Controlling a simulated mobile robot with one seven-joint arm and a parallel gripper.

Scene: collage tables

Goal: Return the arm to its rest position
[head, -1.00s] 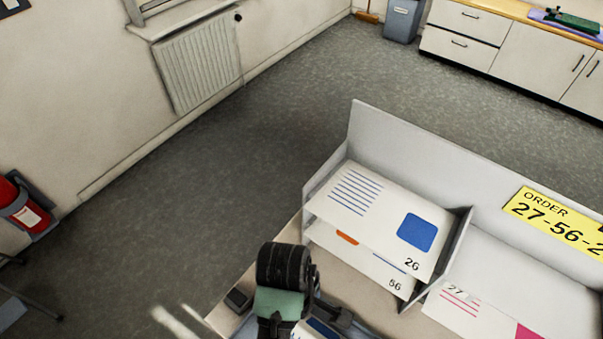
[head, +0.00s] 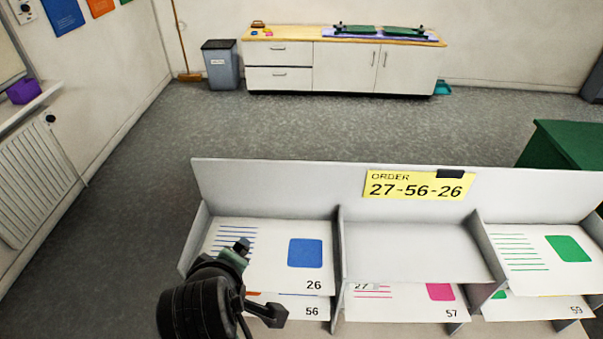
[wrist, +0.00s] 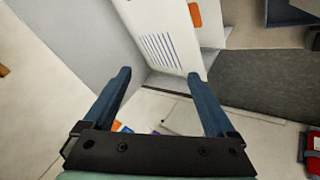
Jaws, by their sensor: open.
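My gripper (wrist: 158,78) is open in the wrist view, its two blue fingers spread with nothing between them. Beyond the fingertips is a white sheet with blue lines (wrist: 160,40) in the grey sorter. In the head view my arm is bent at the lower left, in front of the sorter's left compartment. It partly hides the sheet marked 26 (head: 265,262) and the sheet marked 56 (head: 312,308). The finger gap cannot be made out there.
The grey sorter (head: 265,185) carries a yellow order sign reading 27-56-26 (head: 420,185). Its upper middle compartment is bare. Sheets 57 (head: 400,305) and 59 (head: 545,305) lie lower. A green cabinet (head: 565,150) stands right; open floor lies behind.

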